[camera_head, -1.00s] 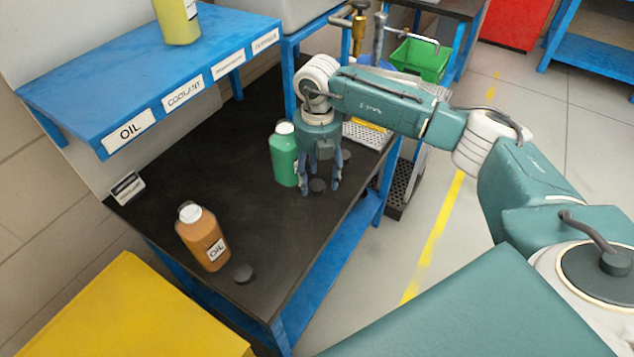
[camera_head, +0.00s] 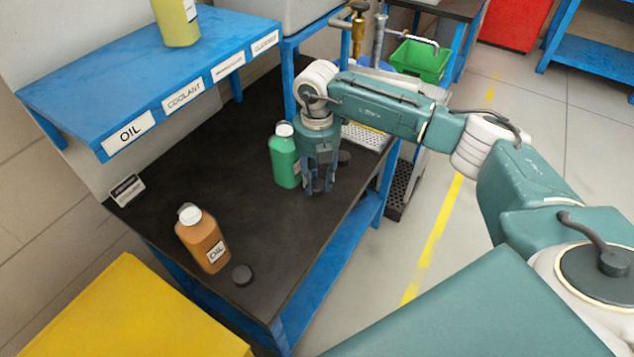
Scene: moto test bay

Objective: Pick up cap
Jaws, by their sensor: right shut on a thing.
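My right gripper (camera_head: 318,187) points down at the black bench top, beside the green bottle. Its fingers are shut on a dark round cap (camera_head: 318,185), which is mostly hidden between them at the bench surface. A second dark cap (camera_head: 344,158) lies just behind and to the right of the gripper. A third dark cap (camera_head: 242,274) lies near the front of the bench, beside the orange-brown oil bottle (camera_head: 203,240). The green bottle (camera_head: 285,158) stands upright, just left of the gripper. My left gripper is not in view.
A blue shelf (camera_head: 150,75) with labels, OIL and COOLANT among them, overhangs the back left and holds a yellow bottle (camera_head: 177,20). A small label stand (camera_head: 127,188) sits at the bench's left edge. The middle of the black bench (camera_head: 240,190) is clear. A green bin (camera_head: 420,61) is beyond.

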